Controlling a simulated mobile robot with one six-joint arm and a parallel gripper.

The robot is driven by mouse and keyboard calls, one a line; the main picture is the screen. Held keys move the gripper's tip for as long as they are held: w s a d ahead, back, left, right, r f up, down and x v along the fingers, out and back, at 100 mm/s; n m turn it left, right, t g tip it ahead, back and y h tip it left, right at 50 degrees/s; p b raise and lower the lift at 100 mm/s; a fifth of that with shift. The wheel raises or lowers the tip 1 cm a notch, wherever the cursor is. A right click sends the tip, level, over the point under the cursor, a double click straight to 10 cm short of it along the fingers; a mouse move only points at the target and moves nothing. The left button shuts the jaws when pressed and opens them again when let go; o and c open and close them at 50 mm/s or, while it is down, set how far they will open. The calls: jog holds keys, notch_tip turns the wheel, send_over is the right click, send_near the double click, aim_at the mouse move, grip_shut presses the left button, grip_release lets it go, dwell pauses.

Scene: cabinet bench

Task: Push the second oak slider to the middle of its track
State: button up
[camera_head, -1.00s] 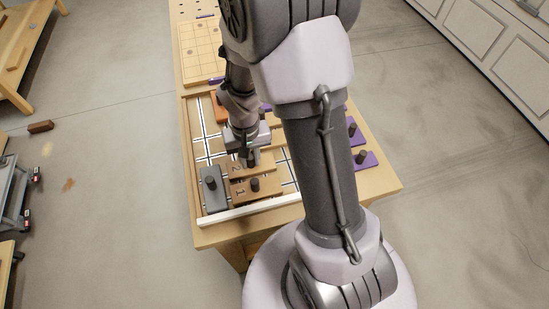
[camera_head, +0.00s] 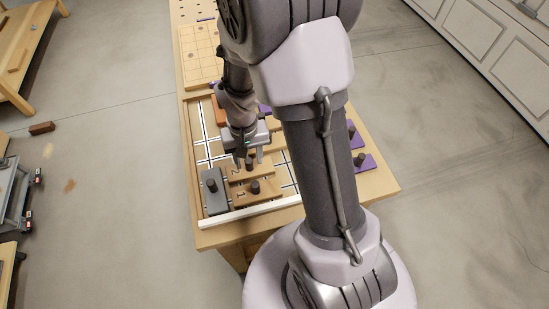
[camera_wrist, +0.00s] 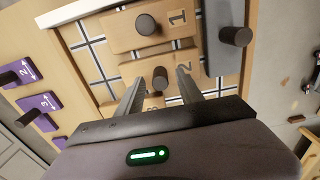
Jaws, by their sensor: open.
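The second oak slider (camera_head: 262,170), marked 2, is a flat board with a dark round knob; it lies beyond the slider marked 1 (camera_head: 266,194). Its left end is near the grey block (camera_head: 214,198). My gripper (camera_head: 249,160) is open over slider 2, with one finger on each side of its knob. In the wrist view the knob (camera_wrist: 160,78) stands between the two separated fingers (camera_wrist: 159,76). Whether a finger touches the knob is unclear. The gripper body hides part of slider 2 and what lies behind it.
The grey block with its own knob stands at the left ends of the sliders. A white rail (camera_head: 250,212) runs along the near edge. Purple knobbed pieces (camera_head: 364,162) sit at the right. White-lined tracks (camera_head: 203,135) show on the board.

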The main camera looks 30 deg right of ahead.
aim_at(248, 160)
notch_tip(248, 160, up, 6)
jog(key=p, duration=0.4)
jog(key=shift+f, duration=0.25)
